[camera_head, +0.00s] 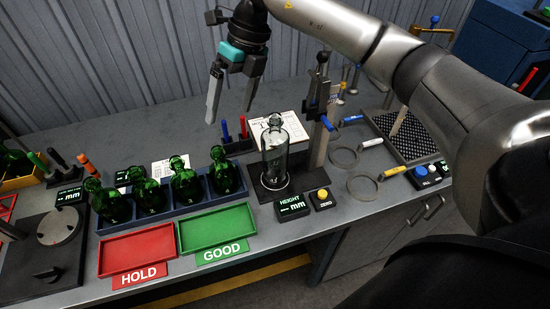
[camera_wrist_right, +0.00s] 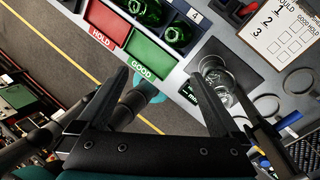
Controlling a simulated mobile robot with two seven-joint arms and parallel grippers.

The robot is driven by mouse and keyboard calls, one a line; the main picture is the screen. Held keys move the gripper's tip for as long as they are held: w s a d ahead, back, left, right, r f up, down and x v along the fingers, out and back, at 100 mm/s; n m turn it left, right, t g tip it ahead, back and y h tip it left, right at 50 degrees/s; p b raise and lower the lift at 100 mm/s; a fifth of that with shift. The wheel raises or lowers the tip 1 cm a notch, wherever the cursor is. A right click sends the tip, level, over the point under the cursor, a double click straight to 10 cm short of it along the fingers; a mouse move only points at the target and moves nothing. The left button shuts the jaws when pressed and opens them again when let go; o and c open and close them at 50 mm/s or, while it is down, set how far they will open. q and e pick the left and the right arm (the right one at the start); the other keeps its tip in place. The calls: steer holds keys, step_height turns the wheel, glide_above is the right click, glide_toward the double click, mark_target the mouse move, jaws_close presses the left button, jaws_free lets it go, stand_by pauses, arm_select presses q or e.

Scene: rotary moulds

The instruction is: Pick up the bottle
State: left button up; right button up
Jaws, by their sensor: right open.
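A clear glass bottle (camera_head: 274,158) stands upright on the dark base of the height gauge in the head view. In the right wrist view the clear bottle (camera_wrist_right: 219,84) shows beside the right-hand finger. Several green bottles (camera_head: 185,184) stand in a blue rack (camera_head: 203,203) to its left; some show at the top of the wrist view (camera_wrist_right: 146,12). My right gripper (camera_head: 229,113) is open and empty, raised above the back of the bench, up and left of the clear bottle. The open fingers also show in the wrist view (camera_wrist_right: 157,76). My left gripper is not in view.
A red HOLD tray (camera_head: 137,250) and a green GOOD tray (camera_head: 216,230) lie in front of the rack. The gauge post (camera_head: 319,135) rises just right of the clear bottle. Ring-shaped tools (camera_head: 361,187) and a meshed tray (camera_head: 420,136) lie farther right.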

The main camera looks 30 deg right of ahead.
mark_target(275, 116)
steer(key=d+r+h, duration=0.1)
steer(key=d, duration=0.2)
steer(key=d+r+m+h, duration=0.1)
steer(key=d, duration=0.2)
steer(key=d+h, duration=0.1)
steer(key=d, duration=0.1)
steer(key=shift+s+d+r+g+h, duration=0.3)
steer(key=shift+s+d+r, duration=0.05)
steer(key=shift+d+r, duration=0.05)
steer(key=shift+d+f+m, duration=0.1)
steer(key=shift+d+m, duration=0.2)
step_height(275, 116, down, 9)
steer(key=shift+f+p, duration=0.2)
steer(key=shift+p, duration=0.45)
steer(key=shift+s+f+p, duration=0.15)
steer(key=shift+f+p, duration=0.5)
steer(key=shift+f, duration=2.1)
steer(key=shift+c, duration=0.2)
steer(key=shift+r, duration=0.15)
jaws_close()
